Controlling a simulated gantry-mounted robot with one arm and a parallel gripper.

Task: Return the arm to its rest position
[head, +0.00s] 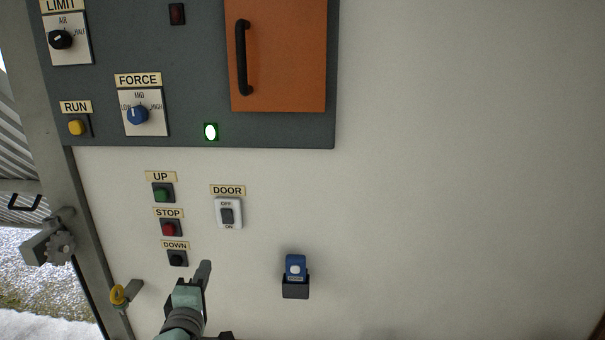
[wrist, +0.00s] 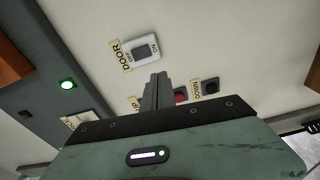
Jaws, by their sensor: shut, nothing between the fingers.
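My gripper (head: 205,270) is at the bottom of the head view, in front of the pale wall just below and right of the black DOWN button (head: 177,258). Its fingers are shut with nothing between them. In the wrist view the shut fingers (wrist: 157,85) point toward the wall between the DOOR switch (wrist: 143,50) and the red STOP button (wrist: 181,96). I cannot tell whether the fingertips touch the wall. In the head view the DOOR rocker switch (head: 228,214) sits above and right of my gripper.
A blue device in a black holder (head: 296,277) is on the wall to the right. A grey panel (head: 200,80) above carries knobs, a lit green lamp (head: 211,132) and an orange door (head: 285,60) with a black handle. The wall at right is clear. A metal post (head: 80,220) stands left.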

